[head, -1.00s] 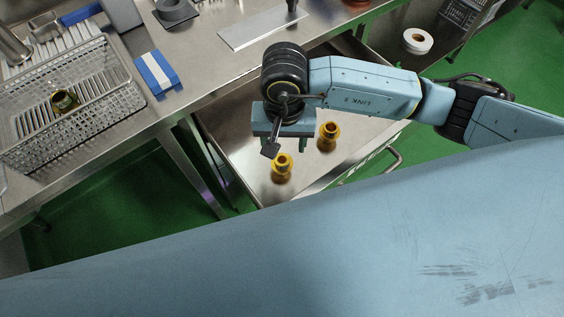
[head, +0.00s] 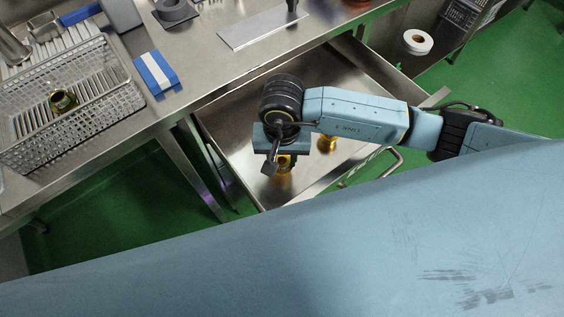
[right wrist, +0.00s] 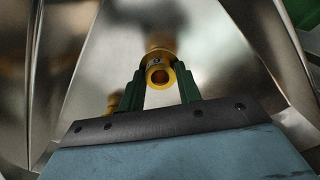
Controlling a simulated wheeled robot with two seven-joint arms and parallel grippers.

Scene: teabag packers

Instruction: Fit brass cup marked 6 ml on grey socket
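Two brass cups are in the open steel drawer (head: 235,150). My right gripper (head: 283,166) is over the nearer brass cup (head: 284,182), which it partly hides. In the right wrist view this cup (right wrist: 158,75) sits between the green fingers, which look apart; contact is not clear. The other brass cup (head: 327,144) stands to the right, partly behind my arm, and also shows in the right wrist view (right wrist: 112,103). A grey ring-shaped piece (head: 174,10) on the bench may be the grey socket. My left gripper is not in view.
A wire basket (head: 120,105) at the left holds another brass-coloured cup (head: 63,100). A blue and white block (head: 156,72) and a pale flat plate (head: 262,28) lie on the bench (head: 205,55). The drawer walls surround my right gripper.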

